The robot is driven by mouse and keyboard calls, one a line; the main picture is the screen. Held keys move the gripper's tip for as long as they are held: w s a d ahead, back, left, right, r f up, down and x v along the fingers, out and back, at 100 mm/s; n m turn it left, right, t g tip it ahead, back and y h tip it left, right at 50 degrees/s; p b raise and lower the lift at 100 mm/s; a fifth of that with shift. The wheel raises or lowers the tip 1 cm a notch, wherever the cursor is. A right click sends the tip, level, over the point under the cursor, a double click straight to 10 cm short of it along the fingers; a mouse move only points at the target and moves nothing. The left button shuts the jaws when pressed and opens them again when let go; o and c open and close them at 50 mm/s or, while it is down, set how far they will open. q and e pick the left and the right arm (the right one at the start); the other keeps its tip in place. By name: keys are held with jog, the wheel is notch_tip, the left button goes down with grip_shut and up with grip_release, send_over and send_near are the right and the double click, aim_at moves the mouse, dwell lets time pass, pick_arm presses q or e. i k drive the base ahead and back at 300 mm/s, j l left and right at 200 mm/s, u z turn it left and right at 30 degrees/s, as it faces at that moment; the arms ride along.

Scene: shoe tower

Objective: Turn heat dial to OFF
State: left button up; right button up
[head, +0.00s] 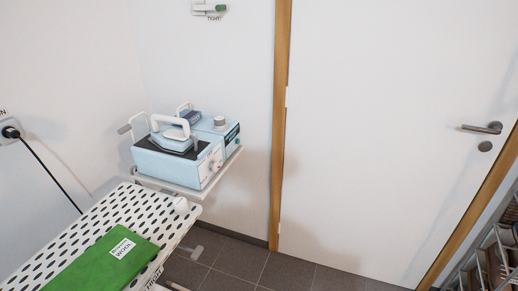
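A light blue steam station (195,168) with an iron (170,133) resting on its dark top stands on a white shelf at the end of the ironing board. A pale round dial (216,163) is on its front face, at the right. A light knob (220,122) stands on the top at the back right. The dial's markings are too small to read, so its setting cannot be told. Neither of my grippers is in view.
The ironing board (60,236) with a dotted cover runs to the lower left, with a folded green cloth (90,262) labelled "WOOL" on it. A black cord (50,172) hangs from a wall socket (12,132). A closed white door (380,130) and a metal rack (490,262) are at the right.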

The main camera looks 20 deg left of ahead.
aim_at(215, 167)
jog(key=i+l+u, duration=0.1)
jog(key=i+u, duration=0.2)
jog(key=i, duration=0.25)
jog(key=i+l+u, duration=0.3)
jog(key=i, duration=0.2)
jog(key=j, duration=0.1)
